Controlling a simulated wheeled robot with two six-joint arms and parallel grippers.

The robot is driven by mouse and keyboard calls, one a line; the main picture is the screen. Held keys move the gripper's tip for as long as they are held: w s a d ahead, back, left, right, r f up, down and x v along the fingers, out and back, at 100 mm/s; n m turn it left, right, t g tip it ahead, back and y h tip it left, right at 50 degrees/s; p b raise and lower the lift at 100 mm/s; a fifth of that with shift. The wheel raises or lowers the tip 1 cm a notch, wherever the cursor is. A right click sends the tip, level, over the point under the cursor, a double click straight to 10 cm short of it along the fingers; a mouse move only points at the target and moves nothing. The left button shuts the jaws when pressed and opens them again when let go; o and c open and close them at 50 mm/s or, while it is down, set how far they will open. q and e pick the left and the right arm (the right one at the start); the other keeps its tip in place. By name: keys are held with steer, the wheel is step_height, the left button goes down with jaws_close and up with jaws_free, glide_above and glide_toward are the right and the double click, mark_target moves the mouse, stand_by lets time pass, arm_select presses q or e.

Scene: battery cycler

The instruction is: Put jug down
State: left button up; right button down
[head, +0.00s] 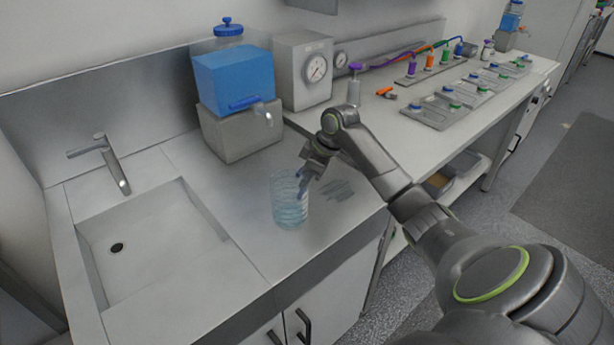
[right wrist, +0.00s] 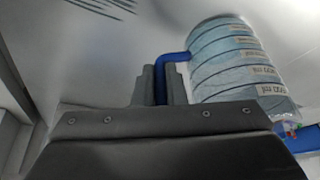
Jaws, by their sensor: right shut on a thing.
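The clear jug (head: 290,200) with bluish graduation bands is upright at the counter, right of the sink. From these views I cannot tell whether its base touches the counter. My right gripper (head: 304,176) is at the jug's right side, shut on its blue handle. In the right wrist view the jug (right wrist: 238,68) shows at the upper right, and its blue handle (right wrist: 160,82) is between the fingers of my right gripper (right wrist: 162,88). My left gripper is in neither view.
A sink (head: 150,240) with a tap (head: 112,162) lies to the left. A blue container with a spigot (head: 236,80) stands on a grey block (head: 238,132) behind the jug. A grey gauge box (head: 303,70) is further back. Dark slots (head: 338,190) mark the counter right of the jug.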

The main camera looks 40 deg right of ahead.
steer(key=c, duration=1.5)
jaws_free()
steer(key=b+v, duration=0.1)
steer(key=v, duration=1.1)
steer(key=shift+r, duration=0.15)
